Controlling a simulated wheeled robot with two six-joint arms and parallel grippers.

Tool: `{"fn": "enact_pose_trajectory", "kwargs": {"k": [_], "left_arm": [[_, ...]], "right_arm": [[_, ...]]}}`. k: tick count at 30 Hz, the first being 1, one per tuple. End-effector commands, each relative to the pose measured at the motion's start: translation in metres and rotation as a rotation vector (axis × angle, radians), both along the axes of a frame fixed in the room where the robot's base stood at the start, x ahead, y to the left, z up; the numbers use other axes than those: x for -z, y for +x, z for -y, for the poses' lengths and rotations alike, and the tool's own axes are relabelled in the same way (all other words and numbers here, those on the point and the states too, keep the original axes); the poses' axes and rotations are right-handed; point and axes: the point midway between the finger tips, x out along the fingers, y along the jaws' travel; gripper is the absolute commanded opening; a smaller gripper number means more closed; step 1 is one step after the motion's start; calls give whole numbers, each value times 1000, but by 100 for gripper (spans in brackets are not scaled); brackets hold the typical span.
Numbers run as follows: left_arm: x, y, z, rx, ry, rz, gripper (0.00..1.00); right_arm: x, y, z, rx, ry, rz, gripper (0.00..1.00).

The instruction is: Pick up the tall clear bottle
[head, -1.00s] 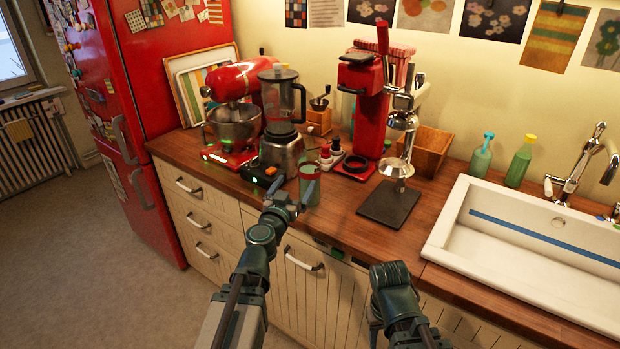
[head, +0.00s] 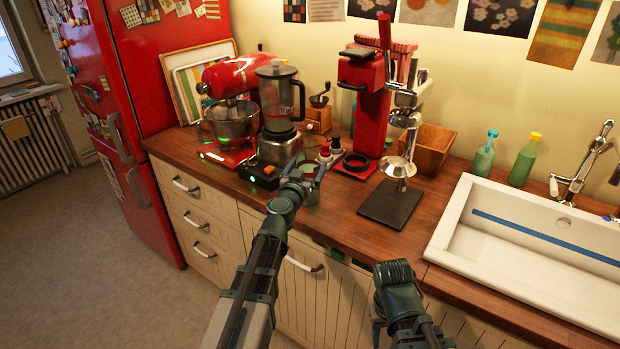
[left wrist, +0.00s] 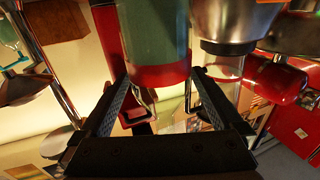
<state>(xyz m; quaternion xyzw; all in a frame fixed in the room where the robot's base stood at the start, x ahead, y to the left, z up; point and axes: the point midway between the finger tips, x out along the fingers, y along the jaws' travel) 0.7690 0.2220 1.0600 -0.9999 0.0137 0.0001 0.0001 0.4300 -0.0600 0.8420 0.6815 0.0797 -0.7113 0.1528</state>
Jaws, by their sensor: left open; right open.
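In the left wrist view, which is upside down, the bottle (left wrist: 158,35) rises between and beyond the finger tips. My left gripper (head: 309,168) is open at the bottle; its two fingers (left wrist: 165,85) are spread on either side in the wrist view. I cannot tell whether they touch it. My right arm shows at the bottom of the head view, but its fingers are not visible.
A blender (head: 279,110) and red stand mixer (head: 232,78) stand behind and left of the bottle. A red coffee machine (head: 370,105) is behind right, with a dark plate (head: 390,203) in front. The sink (head: 455,240) is at right.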

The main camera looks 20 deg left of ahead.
Motion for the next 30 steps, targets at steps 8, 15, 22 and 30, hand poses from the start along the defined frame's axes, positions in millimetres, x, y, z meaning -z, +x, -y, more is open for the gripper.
{"fn": "enact_pose_trajectory", "kwargs": {"k": [8, 15, 22, 30], "left_arm": [[-1, 15, 0, -2, 0, 0, 100], [-1, 14, 0, -2, 0, 0, 71], [-1, 14, 0, -2, 0, 0, 30], [-1, 14, 0, -2, 0, 0, 0]], "right_arm": [[-1, 0, 0, 0, 0, 0, 50], [-1, 0, 0, 0, 0, 0, 50], [-1, 0, 0, 0, 0, 0, 50], [-1, 0, 0, 0, 0, 0, 50]]}}
